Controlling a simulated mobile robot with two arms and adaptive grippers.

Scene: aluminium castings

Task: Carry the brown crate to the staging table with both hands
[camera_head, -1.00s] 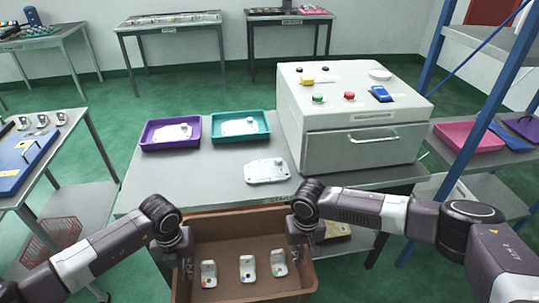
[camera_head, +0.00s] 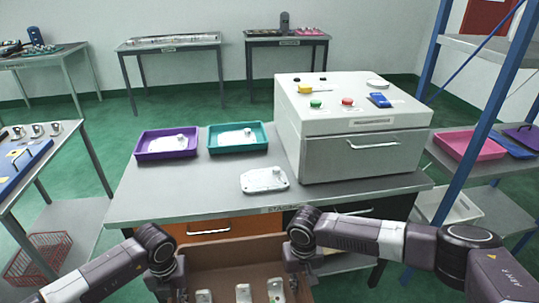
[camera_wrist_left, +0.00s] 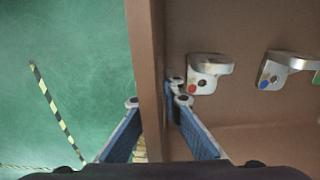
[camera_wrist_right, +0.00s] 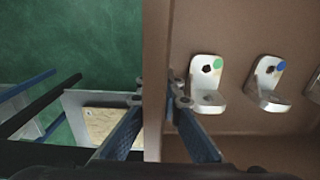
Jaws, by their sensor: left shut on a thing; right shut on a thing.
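The brown crate (camera_head: 232,263) is at the bottom of the head view, in front of the table with the grey top (camera_head: 215,185), and several metal brackets (camera_head: 243,293) stand inside it. My left gripper (camera_wrist_left: 158,103) is shut on one side wall of the crate, one finger outside and one inside. My right gripper (camera_wrist_right: 160,101) is shut on the opposite wall (camera_wrist_right: 155,50) in the same way. In the head view the crate's lower part is cut off by the frame edge. Green floor shows beside the crate in the left wrist view.
On the table stand a purple tray (camera_head: 147,154), a teal tray (camera_head: 213,148), a loose casting (camera_head: 264,181) and a large white machine (camera_head: 350,150). A blue-framed shelf (camera_head: 466,130) is on the right. Another table with a blue fixture (camera_head: 22,167) is on the left.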

